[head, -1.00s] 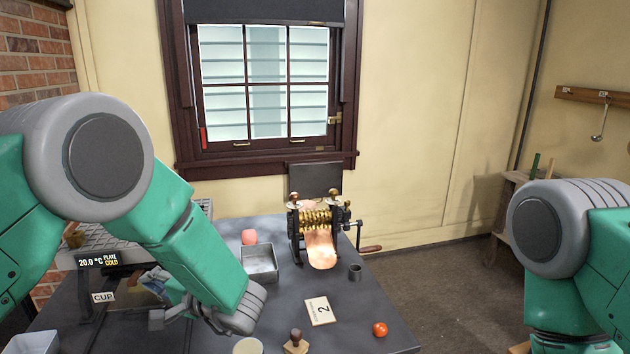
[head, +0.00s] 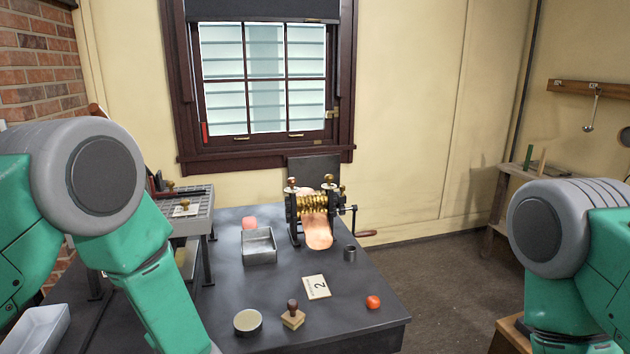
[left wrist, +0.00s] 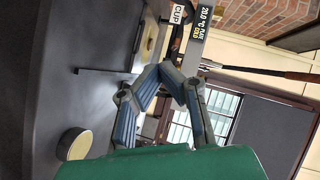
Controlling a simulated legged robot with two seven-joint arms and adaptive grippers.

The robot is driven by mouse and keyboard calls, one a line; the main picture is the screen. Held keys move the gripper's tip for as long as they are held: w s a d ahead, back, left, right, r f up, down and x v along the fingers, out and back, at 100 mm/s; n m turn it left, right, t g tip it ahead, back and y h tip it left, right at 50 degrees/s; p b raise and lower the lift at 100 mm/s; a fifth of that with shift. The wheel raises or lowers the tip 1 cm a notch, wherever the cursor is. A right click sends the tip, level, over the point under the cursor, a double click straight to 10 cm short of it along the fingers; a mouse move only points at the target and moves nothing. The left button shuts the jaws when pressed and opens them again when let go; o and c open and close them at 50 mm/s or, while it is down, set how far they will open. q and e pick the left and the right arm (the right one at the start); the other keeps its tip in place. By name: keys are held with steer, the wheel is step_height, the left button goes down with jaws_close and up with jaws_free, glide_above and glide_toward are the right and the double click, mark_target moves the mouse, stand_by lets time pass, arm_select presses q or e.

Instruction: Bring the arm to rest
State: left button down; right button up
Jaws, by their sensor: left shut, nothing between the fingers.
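My left arm (head: 110,235) comes in from the left in the head view and hangs down past the bottom edge. Its gripper is out of that view. In the left wrist view my left gripper (left wrist: 160,73) shows with its blue-padded fingertips together, shut and empty, clear of the things around it. My right arm (head: 570,250) shows at the right edge, bent downward, and its gripper is out of sight.
On the dark table (head: 230,290) stand a brass roller machine (head: 314,203), a metal tray (head: 258,246), a round tin (head: 247,321), a wooden stamp (head: 293,317), a number card (head: 316,287) and a red ball (head: 373,302). A grated stand (head: 190,215) is at the left.

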arm_select(q)
steer(key=s+d+f+g+h+b, duration=0.1)
steer(key=s+f+h+b, duration=0.2)
steer(key=s+f, duration=0.45)
steer(key=s+f+g+h+b, duration=0.2)
steer(key=s+f+h, duration=0.25)
steer(key=f, duration=0.65)
steer(key=s+d+f+n+g+h+b, duration=0.1)
steer(key=s+f+n+g+b, duration=0.1)
steer(key=s, duration=0.9)
steer(key=s+d+f+n+g+h+b, duration=0.2)
steer(key=s+f+g, duration=0.2)
steer(key=s, duration=0.7)
steer(key=shift+s+f+g, duration=0.3)
steer(key=shift+s+f, duration=0.1)
steer(key=shift+f, duration=0.6)
